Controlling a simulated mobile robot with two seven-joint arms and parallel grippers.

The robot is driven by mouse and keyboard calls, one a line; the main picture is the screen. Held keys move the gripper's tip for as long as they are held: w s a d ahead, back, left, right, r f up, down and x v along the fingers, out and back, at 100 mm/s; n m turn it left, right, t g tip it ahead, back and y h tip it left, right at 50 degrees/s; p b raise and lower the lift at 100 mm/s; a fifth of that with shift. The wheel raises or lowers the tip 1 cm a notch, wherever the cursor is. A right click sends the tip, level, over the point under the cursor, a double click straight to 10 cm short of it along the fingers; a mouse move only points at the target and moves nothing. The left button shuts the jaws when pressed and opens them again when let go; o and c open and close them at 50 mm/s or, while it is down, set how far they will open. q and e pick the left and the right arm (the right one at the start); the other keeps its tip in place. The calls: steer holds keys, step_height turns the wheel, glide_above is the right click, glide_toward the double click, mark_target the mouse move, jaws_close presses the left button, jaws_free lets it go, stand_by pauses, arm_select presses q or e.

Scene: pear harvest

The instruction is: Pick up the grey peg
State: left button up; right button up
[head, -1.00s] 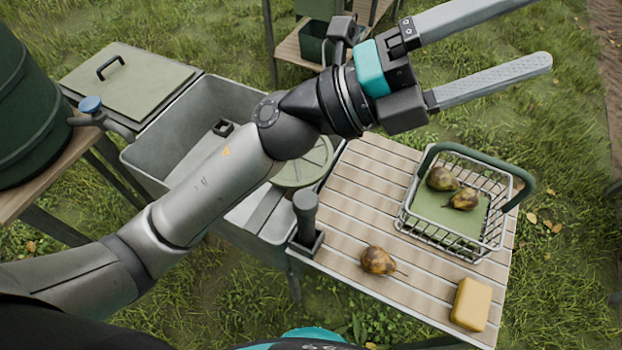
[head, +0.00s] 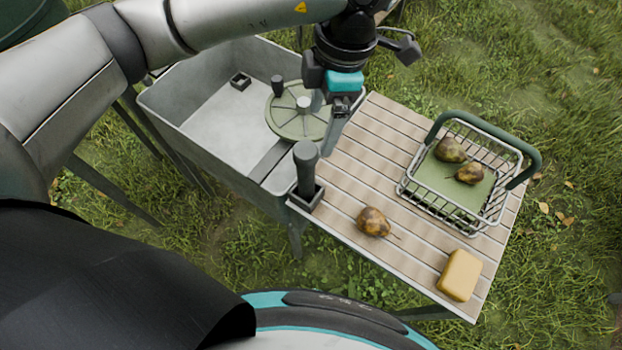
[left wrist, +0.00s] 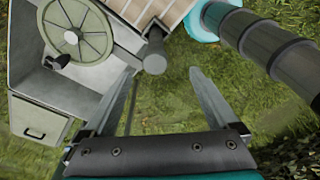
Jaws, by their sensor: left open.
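The grey peg (head: 305,168) stands upright in a dark square holder at the near left corner of the slatted table. It also shows end-on in the left wrist view (left wrist: 154,52), just beyond the fingertips. My left gripper (head: 328,128) is open and empty, pointing down beside the green wheel, a little behind the peg in the head view. In the left wrist view its two fingers (left wrist: 162,78) are spread, with the peg between and ahead of their tips. The gripper is not touching the peg. My right gripper is not in view.
A grey basin (head: 185,112) with a green wheel (head: 288,122) and an empty square socket (head: 240,79) adjoins the table (head: 345,160). On the table are a loose pear (head: 373,222), a yellow block (head: 459,275) and a wire basket (head: 497,212) with two pears.

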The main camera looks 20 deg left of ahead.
mark_target(312, 152)
arm_select(q)
steer(key=f, duration=0.3)
steer(key=a+f, duration=0.1)
steer(key=f, duration=0.5)
steer(key=shift+s+a+f, duration=0.25)
steer(key=shift+s+a, duration=0.05)
steer(key=f, duration=0.1)
steer(key=a+f, duration=0.1)
steer(key=f, duration=0.1)
steer(key=f+p, duration=0.1)
steer(key=shift+a+f, duration=0.3)
steer(key=shift+f, duration=0.35)
steer(key=shift+w, duration=0.1)
jaws_close()
